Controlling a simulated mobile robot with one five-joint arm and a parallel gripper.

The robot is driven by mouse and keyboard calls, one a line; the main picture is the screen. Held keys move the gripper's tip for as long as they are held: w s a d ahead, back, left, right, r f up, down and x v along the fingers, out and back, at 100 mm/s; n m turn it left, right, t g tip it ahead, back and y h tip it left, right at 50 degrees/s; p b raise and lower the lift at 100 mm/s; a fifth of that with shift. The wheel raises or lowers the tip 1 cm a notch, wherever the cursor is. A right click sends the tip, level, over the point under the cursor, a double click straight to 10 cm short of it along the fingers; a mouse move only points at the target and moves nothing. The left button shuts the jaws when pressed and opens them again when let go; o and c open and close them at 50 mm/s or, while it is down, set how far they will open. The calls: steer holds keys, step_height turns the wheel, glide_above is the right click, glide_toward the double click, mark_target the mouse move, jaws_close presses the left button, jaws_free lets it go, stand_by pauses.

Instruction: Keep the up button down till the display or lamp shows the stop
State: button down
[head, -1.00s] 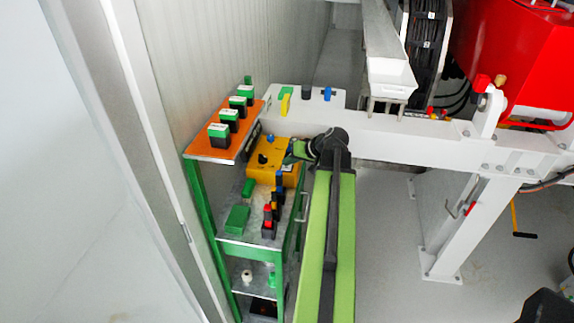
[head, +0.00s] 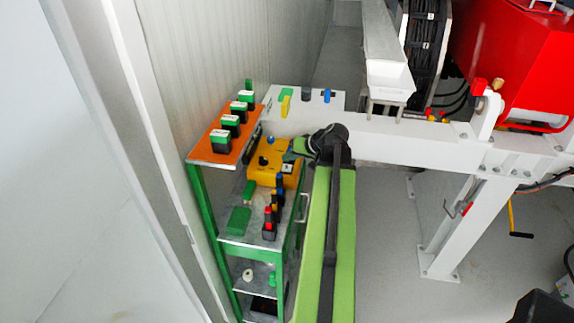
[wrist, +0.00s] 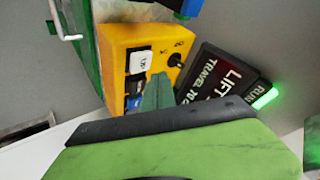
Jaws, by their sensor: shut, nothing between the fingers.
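The yellow control box (head: 262,174) stands on the green cart, and fills the middle of the wrist view (wrist: 118,45). There it carries a white labelled button (wrist: 141,62), a dark button (wrist: 135,85), a blue button (wrist: 134,103) and a black knob (wrist: 176,60). The white label's lettering is turned and hard to read. The black display (wrist: 222,75) beside it reads "LIFT" and "TRAVEL 70", the rest cut off by my gripper. A green lamp (wrist: 265,97) marked RUN is lit. My gripper (wrist: 158,78) is shut and empty, its tip over the box beside the white button; contact cannot be told.
The cart's orange top shelf (head: 219,150) holds several green-and-black blocks. A row of small dark, red and blue items (head: 270,225) stands nearer on the cart's lower deck. A white beam (head: 400,135) runs behind my arm. Open floor (head: 385,250) lies to the right.

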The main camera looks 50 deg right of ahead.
mark_target(289, 168)
step_height(289, 168, up, 4)
steer(key=p, duration=0.3)
steer(key=shift+r, duration=0.1)
steer(key=shift+s+f, duration=0.1)
steer(key=shift+f, duration=0.1)
